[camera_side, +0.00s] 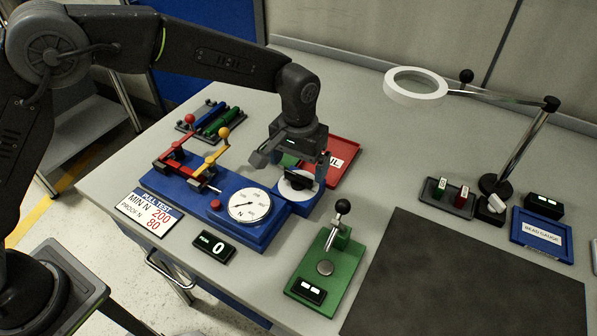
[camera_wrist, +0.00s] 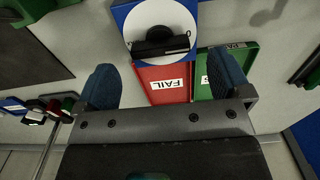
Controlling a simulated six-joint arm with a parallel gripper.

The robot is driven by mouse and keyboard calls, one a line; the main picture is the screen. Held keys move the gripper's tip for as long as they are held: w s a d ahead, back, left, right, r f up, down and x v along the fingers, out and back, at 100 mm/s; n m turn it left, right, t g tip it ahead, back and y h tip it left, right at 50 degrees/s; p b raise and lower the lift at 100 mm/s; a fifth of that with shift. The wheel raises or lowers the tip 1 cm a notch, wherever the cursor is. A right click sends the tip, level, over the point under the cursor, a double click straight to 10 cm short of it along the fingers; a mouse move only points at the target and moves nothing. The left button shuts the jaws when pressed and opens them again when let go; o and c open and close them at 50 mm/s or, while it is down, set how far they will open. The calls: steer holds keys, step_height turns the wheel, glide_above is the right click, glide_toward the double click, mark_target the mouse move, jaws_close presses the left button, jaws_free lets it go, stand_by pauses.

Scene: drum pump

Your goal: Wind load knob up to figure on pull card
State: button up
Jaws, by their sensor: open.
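The load knob (camera_side: 301,180) is black with a bar grip, on a white disc (camera_side: 283,187) at the right end of the blue pull tester (camera_side: 262,238). In the wrist view the knob (camera_wrist: 160,42) lies beyond my fingertips, roughly midway between them. My gripper (camera_side: 291,164) is open and empty above the knob and partly hides it. The fingers (camera_wrist: 164,75) look apart from the knob. The pull card (camera_side: 150,215) reads "MIN N 200" and "PROOF-N 80". The round N gauge (camera_side: 249,206) has its needle toward the lower left; its figure is too small to read. The peak display (camera_side: 214,246) shows 0.
Red and yellow lever clamps (camera_side: 205,165) stand on the tester's left part. A red FAIL tray (camera_side: 343,157) and a green tray (camera_wrist: 236,75) lie close behind the knob. A green lever press (camera_side: 327,268) stands in front. A magnifier lamp (camera_side: 415,85) reaches over the right side.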

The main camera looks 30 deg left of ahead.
mark_target(299, 176)
steer(key=shift+f, duration=1.6)
steer(key=c, duration=0.9)
steer(key=m, duration=0.4)
steer(key=shift+c, duration=0.2)
steer(key=o, duration=0.9)
steer(key=shift+o, duration=0.2)
step_height(299, 176, up, 14)
